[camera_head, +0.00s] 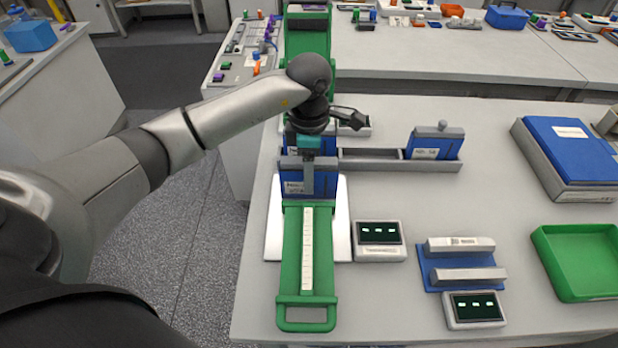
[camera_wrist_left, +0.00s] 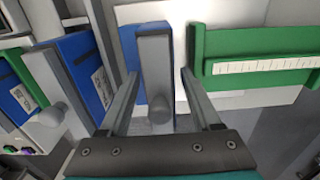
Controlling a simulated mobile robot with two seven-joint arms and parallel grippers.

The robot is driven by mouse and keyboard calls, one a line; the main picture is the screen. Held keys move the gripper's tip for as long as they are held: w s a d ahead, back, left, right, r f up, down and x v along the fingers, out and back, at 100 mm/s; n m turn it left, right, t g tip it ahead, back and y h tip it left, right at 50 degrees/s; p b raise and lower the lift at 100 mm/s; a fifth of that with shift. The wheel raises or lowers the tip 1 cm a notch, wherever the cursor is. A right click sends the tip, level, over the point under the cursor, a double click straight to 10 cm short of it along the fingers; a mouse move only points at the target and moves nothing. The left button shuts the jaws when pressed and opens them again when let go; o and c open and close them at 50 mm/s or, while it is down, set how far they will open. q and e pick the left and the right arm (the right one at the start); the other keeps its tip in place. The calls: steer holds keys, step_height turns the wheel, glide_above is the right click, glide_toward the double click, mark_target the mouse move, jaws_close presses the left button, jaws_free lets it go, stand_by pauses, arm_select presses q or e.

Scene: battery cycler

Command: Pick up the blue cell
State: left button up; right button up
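A blue cell (camera_head: 293,184) with a grey top stands upright at the back end of a green tray with a handle (camera_head: 291,255). My left gripper (camera_head: 308,160) is directly above this cell, pointing down. In the left wrist view, the gripper's two fingers (camera_wrist_left: 160,105) stand apart, one on each side of the cell's grey top (camera_wrist_left: 154,60). A gap shows on each side, so the gripper looks open. Another blue cell (camera_head: 424,145) stands in a long grey rack (camera_head: 372,162) to the right. More blue shows behind my gripper, partly hidden. My right gripper is not in view.
Small display boxes (camera_head: 380,252) (camera_head: 474,310) and a blue holder with grey bars (camera_head: 432,268) stand on the table. A green bin (camera_head: 560,240) and a blue-topped box (camera_head: 575,150) are at the right. The middle of the table is partly clear.

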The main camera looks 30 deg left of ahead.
arm_select(q)
jaws_close()
stand_by(0.3)
stand_by(0.8)
